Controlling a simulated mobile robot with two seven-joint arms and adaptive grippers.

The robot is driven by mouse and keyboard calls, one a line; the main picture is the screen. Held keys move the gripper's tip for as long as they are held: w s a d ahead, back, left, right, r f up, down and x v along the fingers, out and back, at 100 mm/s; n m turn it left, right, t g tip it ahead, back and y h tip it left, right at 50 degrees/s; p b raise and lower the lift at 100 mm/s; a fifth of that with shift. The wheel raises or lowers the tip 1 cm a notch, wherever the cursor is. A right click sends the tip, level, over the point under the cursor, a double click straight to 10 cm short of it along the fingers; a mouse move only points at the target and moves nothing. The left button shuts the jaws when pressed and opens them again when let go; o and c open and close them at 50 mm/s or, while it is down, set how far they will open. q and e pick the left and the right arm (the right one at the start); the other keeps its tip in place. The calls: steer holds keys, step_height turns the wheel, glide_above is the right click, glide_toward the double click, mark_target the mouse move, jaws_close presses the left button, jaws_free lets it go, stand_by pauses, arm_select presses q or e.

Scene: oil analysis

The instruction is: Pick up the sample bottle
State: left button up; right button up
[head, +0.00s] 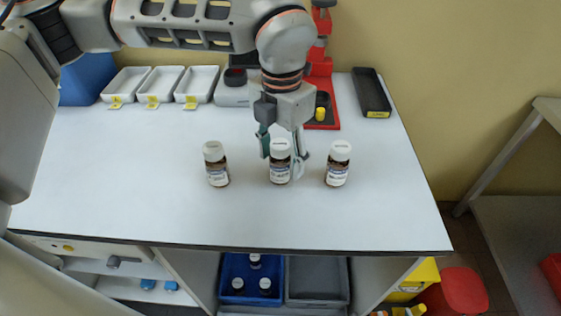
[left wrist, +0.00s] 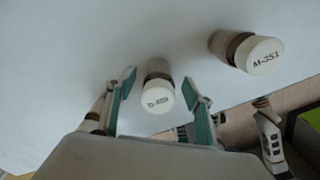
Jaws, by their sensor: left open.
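Three brown sample bottles with white caps and white-blue labels stand upright in a row on the white table: a left one (head: 217,164), a middle one (head: 280,161) and a right one (head: 338,163). My left gripper (head: 281,150) is open, pointing down, with a finger on each side of the middle bottle. In the left wrist view, that bottle's cap (left wrist: 158,97) sits between the green finger pads of the gripper (left wrist: 160,92), with gaps on both sides. Another bottle there, marked M-351 (left wrist: 250,55), stands outside the fingers. What looks like my right gripper (left wrist: 270,135) shows partly.
White trays (head: 162,83) with yellow tags, a red stand (head: 320,70) and a black tray (head: 371,93) stand along the back. Blue (head: 235,298) and grey bins (head: 318,270) sit below the table front. The table's front strip is clear.

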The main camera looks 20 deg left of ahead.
mark_target(280, 168)
arm_select(q)
step_height(280, 168, down, 4)
steer(key=shift+s+a+r, duration=0.1)
steer(key=shift+a, duration=0.05)
steer(key=shift+c, duration=0.7)
steer(key=c, duration=1.1)
steer(key=shift+r, duration=0.1)
